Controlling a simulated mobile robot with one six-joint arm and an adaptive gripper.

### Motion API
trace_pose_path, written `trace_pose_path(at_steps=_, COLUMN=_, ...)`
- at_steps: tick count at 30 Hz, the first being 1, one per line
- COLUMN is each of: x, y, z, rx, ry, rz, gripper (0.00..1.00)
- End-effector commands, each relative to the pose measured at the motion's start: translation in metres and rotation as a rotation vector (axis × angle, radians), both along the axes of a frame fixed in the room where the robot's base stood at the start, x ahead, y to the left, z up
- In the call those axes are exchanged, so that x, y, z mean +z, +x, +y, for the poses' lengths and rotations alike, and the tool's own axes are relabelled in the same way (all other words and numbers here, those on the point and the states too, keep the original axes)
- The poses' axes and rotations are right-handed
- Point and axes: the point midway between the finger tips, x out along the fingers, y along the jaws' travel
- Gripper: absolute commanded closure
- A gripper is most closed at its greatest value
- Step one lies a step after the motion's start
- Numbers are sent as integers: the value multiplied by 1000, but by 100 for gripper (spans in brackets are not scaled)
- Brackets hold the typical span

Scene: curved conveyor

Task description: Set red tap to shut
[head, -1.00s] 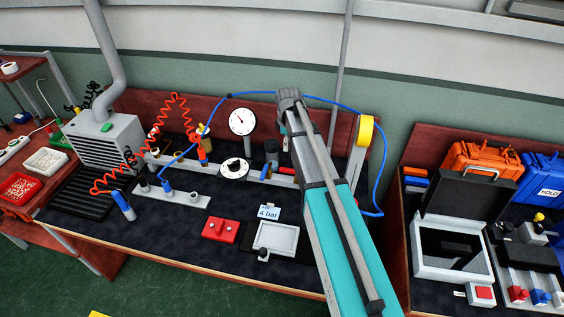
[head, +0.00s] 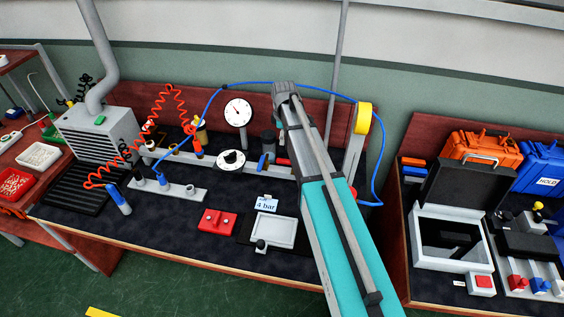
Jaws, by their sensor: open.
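A small red lever (head: 283,161), which looks like the red tap, sits at the back of the middle bench, right of a blue lever (head: 262,162). It appears to lie roughly sideways, along the grey rail, and its right end is close to or behind my arm. It is too small to read its setting clearly. My arm rises across the bench in front of this area, with its upper joint near the back wall. My gripper is not visible; it seems hidden behind the arm.
A white dial (head: 231,160) and a round gauge (head: 238,112) stand left of the levers. A red box (head: 214,222) and a grey tray (head: 274,232) lie in front.

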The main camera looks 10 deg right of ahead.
Motion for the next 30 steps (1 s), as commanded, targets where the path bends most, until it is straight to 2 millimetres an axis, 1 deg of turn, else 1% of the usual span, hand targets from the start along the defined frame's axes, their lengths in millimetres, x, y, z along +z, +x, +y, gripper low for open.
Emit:
trace_pose_path(at_steps=1, x=-8, y=0, z=0, rx=0, ry=0, rz=0, gripper=40)
trace_pose_path(at_steps=30, x=-82, y=0, z=2, rx=2, ry=0, rz=0, gripper=40)
